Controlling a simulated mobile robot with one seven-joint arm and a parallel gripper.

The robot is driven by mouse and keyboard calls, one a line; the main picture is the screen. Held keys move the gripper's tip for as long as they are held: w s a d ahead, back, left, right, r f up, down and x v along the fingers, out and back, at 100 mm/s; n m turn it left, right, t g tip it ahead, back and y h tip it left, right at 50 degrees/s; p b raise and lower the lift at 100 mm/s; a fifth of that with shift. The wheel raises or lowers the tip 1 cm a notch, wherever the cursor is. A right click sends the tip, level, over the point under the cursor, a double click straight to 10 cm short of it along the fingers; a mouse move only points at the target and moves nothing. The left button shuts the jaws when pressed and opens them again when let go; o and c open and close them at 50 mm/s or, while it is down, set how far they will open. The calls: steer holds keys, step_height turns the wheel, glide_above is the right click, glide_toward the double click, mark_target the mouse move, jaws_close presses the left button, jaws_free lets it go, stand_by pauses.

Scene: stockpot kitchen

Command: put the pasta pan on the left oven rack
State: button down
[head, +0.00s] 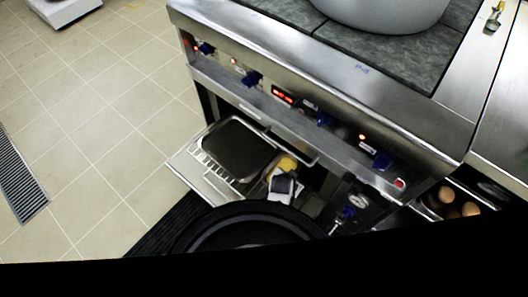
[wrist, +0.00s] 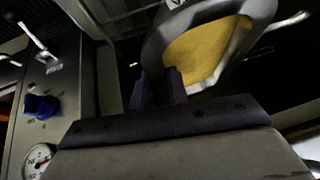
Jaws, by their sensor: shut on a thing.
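The pasta pan shows in the wrist view as a grey-rimmed pan with a yellow filling (wrist: 205,48), tilted in the picture. My gripper (wrist: 165,88) is shut on its near rim. In the head view, the yellow of the pan (head: 288,163) shows just past my gripper (head: 283,183), at the front of the oven opening. A metal rack (head: 212,172) extends from the open oven on the left, with a dark flat rectangular piece over it. The pan is right of that piece; I cannot tell whether they touch. Most of the pan is hidden in the head view.
The stove's front panel with blue knobs (head: 252,78) overhangs the opening. A dial gauge (head: 358,201) and a blue-handled valve (head: 347,213) are close on the right. A large pot (head: 382,10) stands on the stovetop. Tiled floor (head: 90,120) at left is mostly clear.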

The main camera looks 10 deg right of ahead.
steer(key=shift+m, duration=0.3)
steer(key=shift+s+d+f+b, duration=0.1)
steer(key=shift+d+f+b, duration=0.15)
steer(key=shift+f, duration=2.25)
steer(key=shift+s+d+f+b, duration=0.1)
steer(key=shift+f+b, duration=0.1)
steer(key=shift+f, duration=2.3)
steer(key=c, duration=1.8)
jaws_free()
steer(key=shift+f, duration=0.2)
steer(key=o, duration=0.4)
steer(key=shift+o, duration=0.2)
steer(key=shift+r, duration=0.15)
